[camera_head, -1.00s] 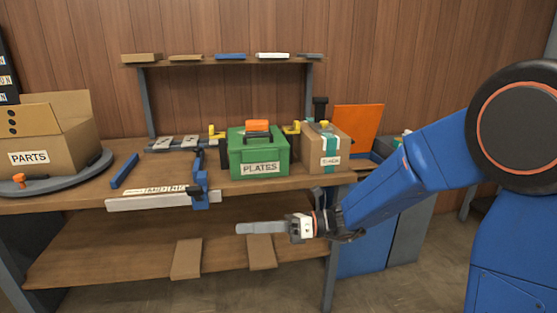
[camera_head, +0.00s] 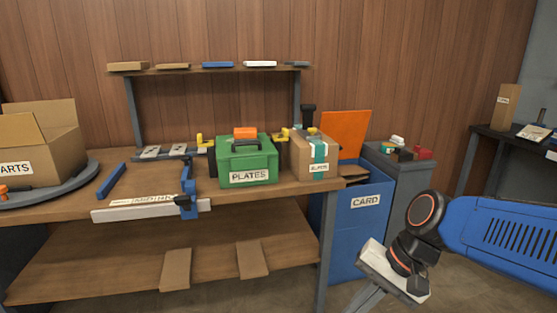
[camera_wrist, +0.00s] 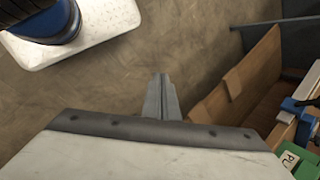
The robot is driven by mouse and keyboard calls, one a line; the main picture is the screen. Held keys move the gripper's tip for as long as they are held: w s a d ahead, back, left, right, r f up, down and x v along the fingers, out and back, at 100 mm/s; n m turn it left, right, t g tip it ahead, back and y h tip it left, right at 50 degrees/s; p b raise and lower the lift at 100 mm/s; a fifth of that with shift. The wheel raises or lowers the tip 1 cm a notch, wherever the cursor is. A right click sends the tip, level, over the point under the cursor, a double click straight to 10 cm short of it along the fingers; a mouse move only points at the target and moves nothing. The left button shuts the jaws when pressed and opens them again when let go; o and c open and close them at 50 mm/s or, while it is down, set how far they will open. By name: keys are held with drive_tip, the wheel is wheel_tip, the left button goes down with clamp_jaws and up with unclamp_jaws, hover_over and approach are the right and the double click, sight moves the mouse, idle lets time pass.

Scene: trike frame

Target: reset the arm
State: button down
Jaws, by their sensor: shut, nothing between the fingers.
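My gripper (camera_head: 364,300) hangs low at the bottom of the head view, right of the bench and in front of the blue bin, pointing down and to the left. In the wrist view its two fingers (camera_wrist: 161,98) lie against each other over bare floor, shut and empty. My blue arm reaches in from the right edge of the head view.
The wooden bench (camera_head: 60,209) holds a green PLATES box (camera_head: 248,160), a taped carton (camera_head: 313,155) and an open PARTS carton (camera_head: 40,150). The blue CARD bin (camera_head: 362,228) and a grey cabinet (camera_head: 408,170) stand right of it. Another table (camera_head: 505,140) is far right.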

drive_tip(key=s+d+r+n+t+h, duration=0.1)
drive_tip(key=d+n+t+h, duration=0.3)
drive_tip(key=d, duration=0.9)
drive_tip(key=shift+s+d+r+n+h, duration=0.15)
drive_tip(key=shift+s+d+n+h, duration=0.25)
drive_tip(key=shift+s+n+h, duration=0.4)
